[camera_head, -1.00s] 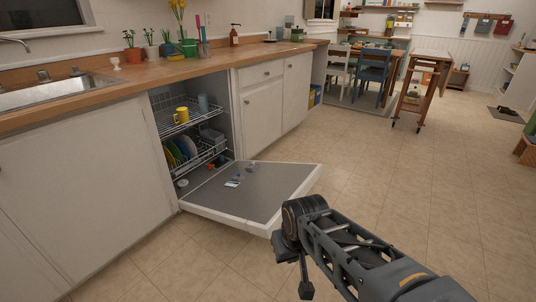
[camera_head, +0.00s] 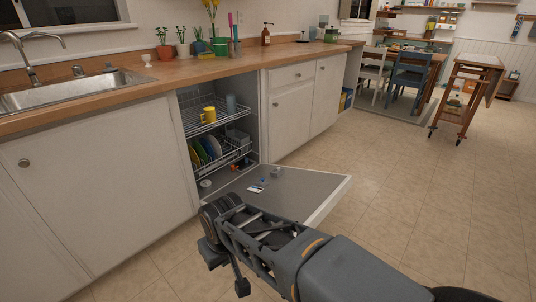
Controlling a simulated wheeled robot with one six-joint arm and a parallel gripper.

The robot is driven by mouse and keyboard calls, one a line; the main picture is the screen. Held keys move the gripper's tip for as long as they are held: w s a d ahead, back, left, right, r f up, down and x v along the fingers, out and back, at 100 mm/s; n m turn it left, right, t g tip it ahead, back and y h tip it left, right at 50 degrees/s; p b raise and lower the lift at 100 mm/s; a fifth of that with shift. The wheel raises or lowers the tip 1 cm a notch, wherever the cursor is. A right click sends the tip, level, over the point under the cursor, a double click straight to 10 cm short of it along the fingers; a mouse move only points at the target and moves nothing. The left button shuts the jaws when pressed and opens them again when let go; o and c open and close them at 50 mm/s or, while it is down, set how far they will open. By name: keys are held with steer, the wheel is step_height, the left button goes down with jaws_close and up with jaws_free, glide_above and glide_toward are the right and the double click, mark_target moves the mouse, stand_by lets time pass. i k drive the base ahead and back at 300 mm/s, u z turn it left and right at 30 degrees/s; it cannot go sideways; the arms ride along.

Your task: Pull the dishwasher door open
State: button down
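The dishwasher door (camera_head: 315,184) is folded down, its grey inner face turned up, low above the tiled floor. The dishwasher (camera_head: 248,100) stands open under the wooden counter, with two wire racks inside. A yellow mug (camera_head: 208,115) is on the upper rack and several plates (camera_head: 206,151) stand in the lower one. My gripper (camera_head: 226,287) is at the near left side of the door, pointing down and left. My arm hides the door's near part. The fingers are small and dark, and I cannot tell whether they are open or touch the door.
White cabinets (camera_head: 105,185) flank the dishwasher under the counter (camera_head: 165,75), which holds a sink (camera_head: 75,92) and potted plants. The tiled floor (camera_head: 400,170) to the right is clear. A wooden trolley (camera_head: 462,100), chairs and a table stand farther back.

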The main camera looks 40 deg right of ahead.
mark_target(306, 197)
steer(key=i, duration=0.65)
steer(key=z, duration=0.85)
steer(key=i, duration=0.35)
steer(key=z, duration=0.4)
